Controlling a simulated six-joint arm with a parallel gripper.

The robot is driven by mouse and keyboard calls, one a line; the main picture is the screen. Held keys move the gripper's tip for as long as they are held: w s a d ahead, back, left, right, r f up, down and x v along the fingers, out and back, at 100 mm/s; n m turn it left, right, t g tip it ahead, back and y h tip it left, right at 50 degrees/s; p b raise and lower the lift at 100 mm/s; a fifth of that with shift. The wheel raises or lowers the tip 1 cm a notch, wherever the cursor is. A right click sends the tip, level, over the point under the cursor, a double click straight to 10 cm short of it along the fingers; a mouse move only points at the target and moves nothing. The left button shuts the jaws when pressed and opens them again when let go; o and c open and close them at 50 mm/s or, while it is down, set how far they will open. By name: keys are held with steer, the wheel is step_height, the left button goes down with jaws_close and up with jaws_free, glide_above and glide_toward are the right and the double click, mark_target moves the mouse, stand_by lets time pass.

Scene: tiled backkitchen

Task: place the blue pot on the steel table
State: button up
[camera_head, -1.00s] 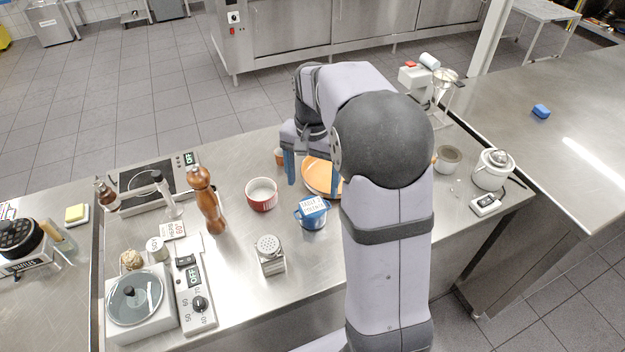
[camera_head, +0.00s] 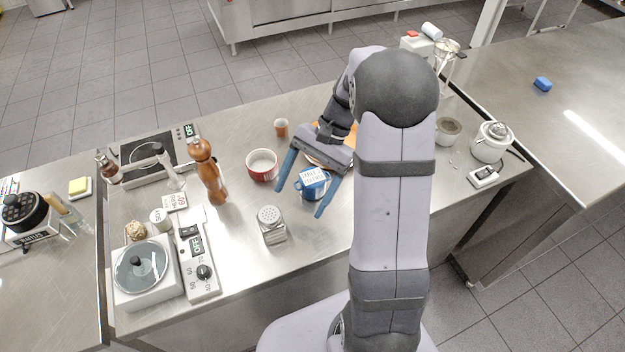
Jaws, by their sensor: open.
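The blue pot (camera_head: 311,193) stands upright on the middle steel table (camera_head: 330,238), with a white lettered label on its top. My gripper (camera_head: 299,203) is open, with its two blue fingers spread and pointing toward the front left. The left finger is to the left of the pot and the right finger crosses in front of the pot's right side. The pot appears between the fingers in this view; I cannot tell whether either finger touches it or how high they are above the table.
A red-rimmed bowl (camera_head: 262,164), a shaker (camera_head: 270,224) and a wooden pepper mill (camera_head: 209,172) stand left of the pot. An orange plate (camera_head: 348,134) is partly hidden behind my arm.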

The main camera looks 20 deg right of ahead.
mark_target(321, 187)
steer(key=a+y, duration=0.1)
steer(key=s+a+m+y, duration=0.1)
steer(key=y, duration=0.1)
steer(key=shift+s+r+p, duration=0.15)
steer(key=shift+p, duration=0.15)
steer(key=d+f+m+t+h, duration=0.1)
steer(key=d+m+t+h, duration=0.1)
steer(key=m+t, duration=0.4)
steer(key=w+d+f+m+t+h, duration=0.1)
steer(key=d+f+m+t+h, duration=0.1)
steer(key=m+t, duration=0.5)
steer(key=d+f+m+t+h, duration=0.1)
steer(key=d+f+m+t, duration=0.1)
steer(key=d+m+t, duration=0.2)
steer(key=shift+w+d+f+m+t+h, duration=0.1)
steer(key=shift+d+m+t+h, duration=0.1)
steer(key=shift+m+t, duration=0.8)
steer(key=shift+w+d+f+m+t+h, duration=0.15)
steer(key=shift+m+t, duration=0.45)
steer(key=shift+m, duration=0.8)
steer(key=shift+s+d+f+m+h, duration=0.15)
steer(key=shift+s+d+m+h, duration=0.1)
steer(key=shift+m+h, duration=0.1)
steer(key=shift+f, duration=0.2)
steer(key=shift+w+a+p, duration=0.25)
steer(key=shift+w+p, duration=0.4)
steer(key=shift+w, duration=0.45)
steer(key=shift+w, duration=0.1)
